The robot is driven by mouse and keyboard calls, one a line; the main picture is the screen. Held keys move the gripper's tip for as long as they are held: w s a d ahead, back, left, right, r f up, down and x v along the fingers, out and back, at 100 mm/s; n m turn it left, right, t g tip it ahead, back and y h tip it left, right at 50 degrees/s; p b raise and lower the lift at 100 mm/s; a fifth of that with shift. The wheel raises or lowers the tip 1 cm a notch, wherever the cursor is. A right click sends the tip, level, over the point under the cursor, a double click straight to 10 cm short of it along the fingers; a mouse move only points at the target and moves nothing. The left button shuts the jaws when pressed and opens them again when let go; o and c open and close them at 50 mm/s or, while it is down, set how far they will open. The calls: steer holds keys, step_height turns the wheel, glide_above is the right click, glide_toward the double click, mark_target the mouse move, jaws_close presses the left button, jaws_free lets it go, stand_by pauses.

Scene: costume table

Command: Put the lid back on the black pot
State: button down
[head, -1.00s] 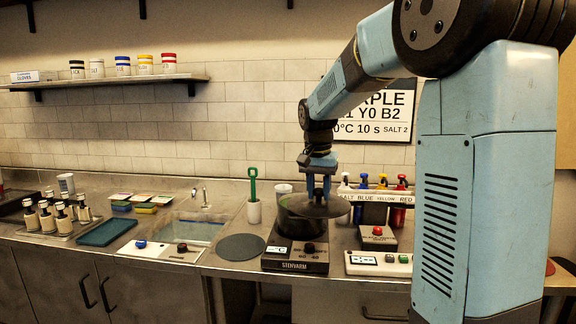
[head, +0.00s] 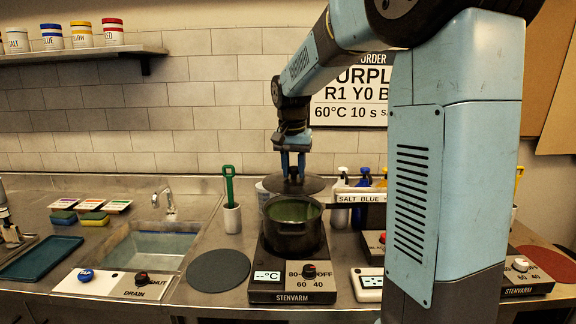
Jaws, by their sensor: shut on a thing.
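The black pot (head: 291,232) stands on the small STENVARM heater (head: 292,284) in the head view. Its top is uncovered at the front, and a green inside shows. The dark round lid (head: 312,186) hangs roughly level above the back part of the pot, apart from its front rim. My gripper (head: 292,174) points down and is shut on the lid from above, at its middle. The exact gap between the lid and the pot's back rim is hard to tell.
A white cup with a green-handled tool (head: 231,213) stands left of the pot. A dark round mat (head: 218,271) lies bare at front left. Bottles (head: 362,184) stand behind at right. The sink (head: 160,245) is farther left.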

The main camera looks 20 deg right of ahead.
mark_target(292, 180)
steer(key=shift+a+f, duration=0.15)
steer(key=shift+f, duration=2.95)
steer(key=shift+s, duration=0.1)
steer(key=shift+f, duration=0.1)
stand_by(0.4)
steer(key=shift+c, duration=0.9)
jaws_free()
